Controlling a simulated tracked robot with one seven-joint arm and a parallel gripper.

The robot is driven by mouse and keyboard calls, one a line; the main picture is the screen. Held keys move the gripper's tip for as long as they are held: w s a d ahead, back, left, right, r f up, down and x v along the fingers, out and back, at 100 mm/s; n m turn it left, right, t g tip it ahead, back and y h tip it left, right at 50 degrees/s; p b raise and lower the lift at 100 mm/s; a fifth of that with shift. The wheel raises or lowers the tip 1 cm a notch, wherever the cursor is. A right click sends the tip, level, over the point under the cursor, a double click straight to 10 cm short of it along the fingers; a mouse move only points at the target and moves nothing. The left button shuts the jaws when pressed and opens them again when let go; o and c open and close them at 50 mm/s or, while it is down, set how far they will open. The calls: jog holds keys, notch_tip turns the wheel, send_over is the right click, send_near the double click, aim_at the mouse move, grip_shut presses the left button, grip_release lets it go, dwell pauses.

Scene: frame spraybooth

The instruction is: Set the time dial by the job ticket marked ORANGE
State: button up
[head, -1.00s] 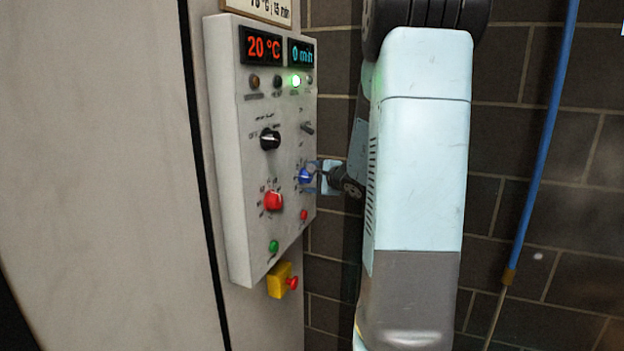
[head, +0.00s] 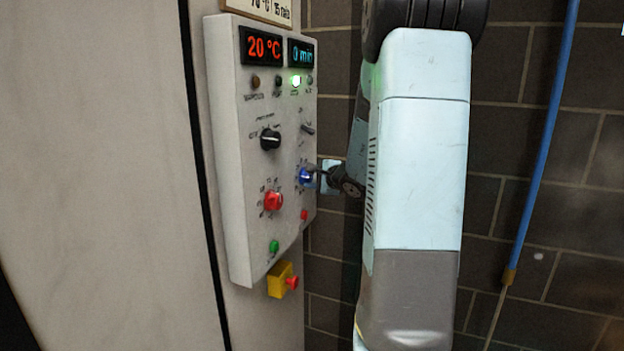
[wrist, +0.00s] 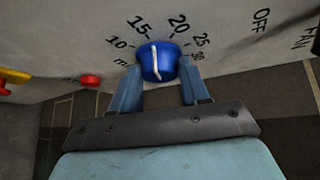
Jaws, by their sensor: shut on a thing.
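The time dial is a blue knob (wrist: 158,62) with a white pointer line, on the light grey control panel (head: 232,160). In the wrist view its scale shows 10, 15, 20, 25 and a partly hidden mark; the pointer points between 10 and 20, near 15. My gripper (wrist: 157,80) is shut on the blue knob, a finger at each side. In the head view the knob (head: 305,176) sits at the panel's right side with my gripper against it. The time display (head: 302,54) reads 0 min. A ticket (head: 262,8) above the panel is cut off; its readable part shows 15 min.
A red dial (head: 273,201), a black switch (head: 270,139), a green button (head: 273,246) and a red button (head: 304,215) are near the blue knob. A yellow box with a red button (head: 283,281) is below. A blue hose (head: 545,140) hangs on the brick wall at right.

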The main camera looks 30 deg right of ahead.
jog(key=shift+s+f, duration=0.1)
jog(key=shift+f, duration=0.1)
jog(key=shift+f+n+t, duration=0.1)
jog(key=shift+n+t, duration=0.2)
jog(key=shift+n, duration=0.1)
jog(key=o, duration=0.8)
jog(key=shift+o, duration=1.2)
jog(key=v, duration=1.3)
jog(key=shift+s, duration=0.4)
jog(key=shift+a, duration=0.2)
